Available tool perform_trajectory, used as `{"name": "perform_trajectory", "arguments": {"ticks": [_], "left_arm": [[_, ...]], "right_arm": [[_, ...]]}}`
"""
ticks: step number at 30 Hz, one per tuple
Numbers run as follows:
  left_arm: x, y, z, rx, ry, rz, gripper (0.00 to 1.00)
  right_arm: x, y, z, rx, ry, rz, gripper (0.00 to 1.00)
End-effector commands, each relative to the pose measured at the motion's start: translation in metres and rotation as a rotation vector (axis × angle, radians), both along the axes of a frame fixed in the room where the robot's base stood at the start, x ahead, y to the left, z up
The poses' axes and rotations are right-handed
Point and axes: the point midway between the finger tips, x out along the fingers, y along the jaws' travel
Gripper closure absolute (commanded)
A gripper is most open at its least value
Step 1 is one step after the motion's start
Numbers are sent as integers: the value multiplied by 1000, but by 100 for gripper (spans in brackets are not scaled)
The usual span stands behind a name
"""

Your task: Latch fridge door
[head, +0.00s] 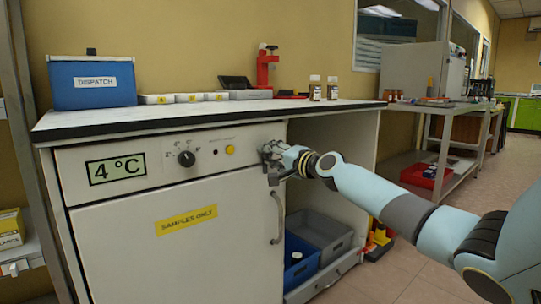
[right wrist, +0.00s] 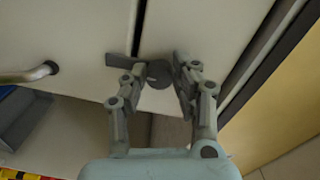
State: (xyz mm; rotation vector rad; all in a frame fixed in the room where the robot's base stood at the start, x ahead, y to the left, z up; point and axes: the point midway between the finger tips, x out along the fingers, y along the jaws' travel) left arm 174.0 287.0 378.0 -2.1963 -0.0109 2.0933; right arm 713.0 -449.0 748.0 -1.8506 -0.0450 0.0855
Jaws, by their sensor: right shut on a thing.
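The fridge door (head: 184,248) is a white panel with a yellow "SAMPLES ONLY" label. It looks closed or nearly so, and a dark gap runs along its top edge in the right wrist view. A small grey latch (right wrist: 158,74), with a round pivot and a short lever, sits at that gap. My right gripper (head: 271,158) is at the door's upper right corner and mostly covers the latch in the head view. In the right wrist view its fingers (right wrist: 154,72) are on either side of the latch, shut on it. My left gripper is not in view.
The curved door handle (head: 278,218) is just below my right gripper. A control panel with a knob (head: 186,158) is above the door. A blue bin (head: 299,262) and a grey bin (head: 322,238) stand in the open bay at right. Brown bottles (head: 315,88) stand on the worktop.

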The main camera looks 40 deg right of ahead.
Motion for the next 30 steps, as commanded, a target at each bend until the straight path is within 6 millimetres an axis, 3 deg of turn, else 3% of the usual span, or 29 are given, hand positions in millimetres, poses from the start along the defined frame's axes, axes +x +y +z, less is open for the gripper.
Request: {"name": "perform_trajectory", "arguments": {"ticks": [21,22,26,30], "left_arm": [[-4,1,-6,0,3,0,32],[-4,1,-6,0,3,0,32],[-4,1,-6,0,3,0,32],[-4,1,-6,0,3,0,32]], "right_arm": [[0,0,-2,72,9,-1,100],[0,0,-2,72,9,-1,68],[0,0,-1,71,8,0,51],[0,0,-1,71,7,0,49]]}}
